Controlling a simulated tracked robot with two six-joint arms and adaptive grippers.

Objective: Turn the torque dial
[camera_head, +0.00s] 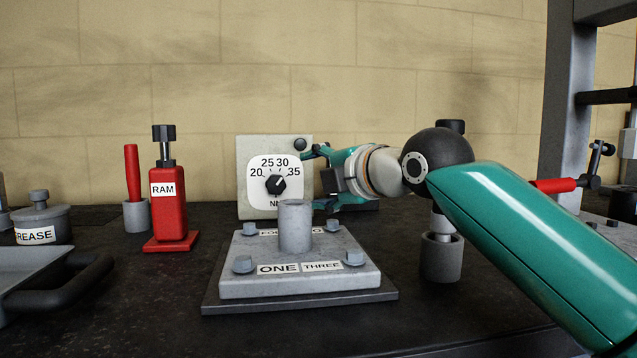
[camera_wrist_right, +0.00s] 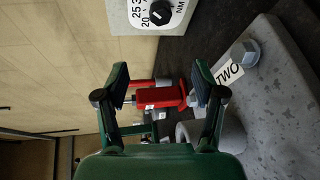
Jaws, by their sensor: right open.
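The torque dial is a black knob (camera_head: 276,184) on a white scale plate (camera_head: 260,203) marked 20, 25, 30, 35 and NM. It is mounted on a grey upright panel (camera_head: 245,150) at the back of the bench. The knob also shows at the top edge of the right wrist view (camera_wrist_right: 160,13). My right gripper (camera_head: 312,182) is just right of the dial plate, its fingers spread and empty. In the right wrist view the right gripper (camera_wrist_right: 158,87) is wide open, with the dial beyond its fingertips and off to one side. My left gripper is in neither view.
A grey block (camera_head: 300,282) with bolts, a central post (camera_head: 295,225) and number labels stands in front of the dial. A red RAM bottle jack (camera_head: 170,205) stands to the left, beside a red-handled tool (camera_head: 132,172) in a cup. A tray (camera_head: 35,268) lies at far left.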

